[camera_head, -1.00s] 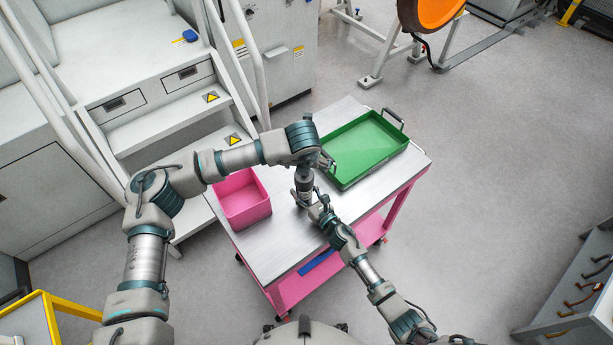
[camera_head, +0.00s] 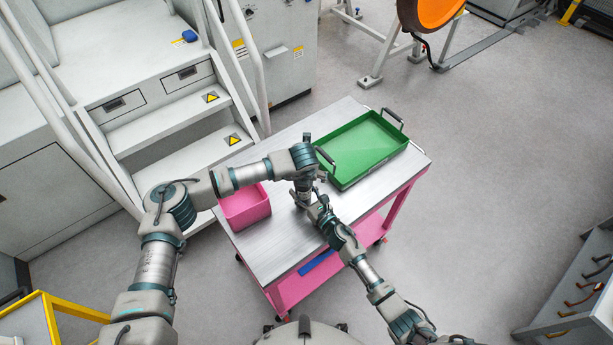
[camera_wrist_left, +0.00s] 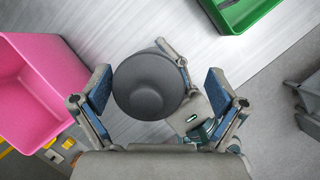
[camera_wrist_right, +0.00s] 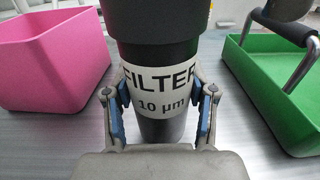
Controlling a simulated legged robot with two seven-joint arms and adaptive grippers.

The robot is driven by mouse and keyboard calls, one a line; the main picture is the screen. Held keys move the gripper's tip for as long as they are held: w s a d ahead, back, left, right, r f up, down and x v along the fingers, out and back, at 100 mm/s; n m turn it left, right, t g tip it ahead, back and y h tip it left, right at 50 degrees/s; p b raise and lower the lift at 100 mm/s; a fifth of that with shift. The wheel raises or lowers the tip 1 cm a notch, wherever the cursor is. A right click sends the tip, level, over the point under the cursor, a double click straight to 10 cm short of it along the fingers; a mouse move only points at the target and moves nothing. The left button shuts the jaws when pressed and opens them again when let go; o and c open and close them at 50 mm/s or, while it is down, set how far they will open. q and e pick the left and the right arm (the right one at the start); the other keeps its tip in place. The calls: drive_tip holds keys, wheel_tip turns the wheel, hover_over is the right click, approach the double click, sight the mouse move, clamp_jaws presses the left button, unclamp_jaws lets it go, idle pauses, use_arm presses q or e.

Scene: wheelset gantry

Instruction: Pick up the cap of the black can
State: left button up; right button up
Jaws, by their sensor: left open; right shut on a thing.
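The black can (camera_wrist_right: 160,127) stands upright on the cart, with a white label reading "FILTER 10 µm". Its dark cap (camera_wrist_right: 150,22) is on top and shows from above in the left wrist view (camera_wrist_left: 148,88). My right gripper (camera_wrist_right: 160,115) is shut on the can's body at label height, one finger on each side. My left gripper (camera_wrist_left: 160,92) is open above the cap, its two blue-padded fingers on either side, with a wider gap at the right finger. In the head view my left wrist mostly hides the can.
The metal cart top (camera_head: 265,245) carries a pink bin (camera_head: 245,210) left of the can and a green tray (camera_head: 362,150) with raised handles to the right. Bare cart surface lies in front. White steps (camera_head: 165,120) stand behind to the left.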

use_arm(q)
drive_tip(key=shift+c, duration=0.3)
use_arm(e)
drive_tip(key=shift+d+f, duration=0.1)
use_arm(q)
drive_tip(key=shift+s, duration=0.15)
drive_tip(key=c, duration=1.1)
use_arm(e)
drive_tip(key=shift+s, duration=0.1)
use_arm(q)
drive_tip(key=shift+d, duration=0.1)
use_arm(e)
drive_tip(key=shift+a, duration=0.2)
use_arm(q)
drive_tip(key=shift+s+d, duration=0.1)
use_arm(e)
drive_tip(key=shift+s+a, duration=0.1)
use_arm(q)
drive_tip(key=shift+d+r, duration=0.1)
drive_tip(key=shift+r, duration=0.25)
drive_tip(key=shift+c, duration=0.3)
drive_tip(key=shift+w+a+r, duration=0.15)
drive_tip(key=shift+r, duration=2.95)
drive_tip(key=shift+w+a+r, duration=0.1)
drive_tip(key=shift+a+r, duration=0.05)
drive_tip(key=shift+r, duration=2.9)
drive_tip(key=shift+c, duration=0.6)
use_arm(e)
drive_tip(key=shift+w+d, duration=0.25)
drive_tip(key=o, duration=1.4)
